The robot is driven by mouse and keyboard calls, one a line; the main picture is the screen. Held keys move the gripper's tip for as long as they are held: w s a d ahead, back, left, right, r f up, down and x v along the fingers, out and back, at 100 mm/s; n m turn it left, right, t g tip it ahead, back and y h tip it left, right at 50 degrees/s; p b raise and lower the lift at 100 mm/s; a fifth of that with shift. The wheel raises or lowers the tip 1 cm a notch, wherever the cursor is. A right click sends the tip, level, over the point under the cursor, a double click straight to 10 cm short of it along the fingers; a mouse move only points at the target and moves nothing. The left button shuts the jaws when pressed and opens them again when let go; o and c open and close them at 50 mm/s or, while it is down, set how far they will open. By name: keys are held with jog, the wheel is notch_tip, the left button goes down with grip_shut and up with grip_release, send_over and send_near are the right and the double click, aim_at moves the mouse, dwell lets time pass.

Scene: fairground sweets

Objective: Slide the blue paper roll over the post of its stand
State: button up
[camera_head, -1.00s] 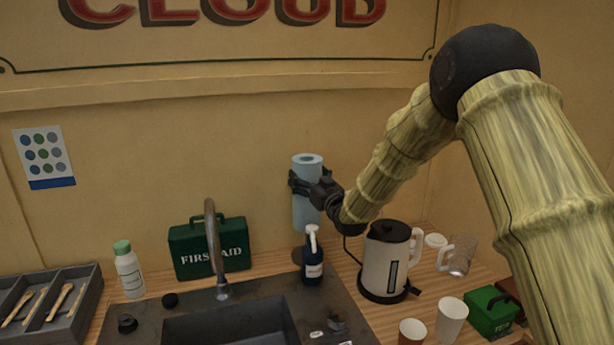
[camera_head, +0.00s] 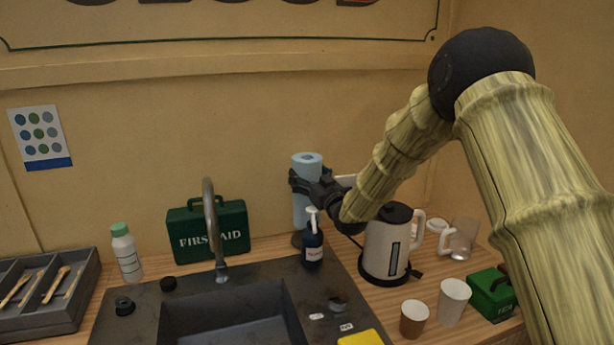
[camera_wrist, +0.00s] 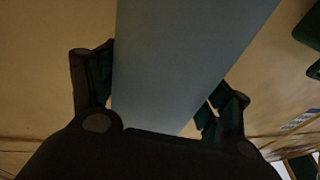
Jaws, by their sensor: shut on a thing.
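The blue paper roll (camera_head: 300,212) is upright near the back wall in the head view, and its top end with the core hole shows. My gripper (camera_head: 306,184) is shut around the roll's upper half from the right. In the wrist view the roll (camera_wrist: 180,60) fills the middle between my fingers (camera_wrist: 160,98). The dark base of the stand (camera_head: 297,240) shows just under the roll's lower end. The post is not visible, and I cannot tell how far the roll is around it. The soap bottle partly covers the roll's lower right side.
A dark soap pump bottle (camera_head: 313,246) stands close in front of the roll. A kettle (camera_head: 387,245) is to the right, below my forearm. A green first aid box (camera_head: 208,232) is to the left. The sink (camera_head: 240,318) and tap (camera_head: 213,225) are in front.

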jog(key=o, duration=1.5)
jog(key=shift+s, duration=0.1)
jog(key=v, duration=1.2)
jog(key=shift+d+r, duration=0.1)
jog(key=shift+r, duration=0.1)
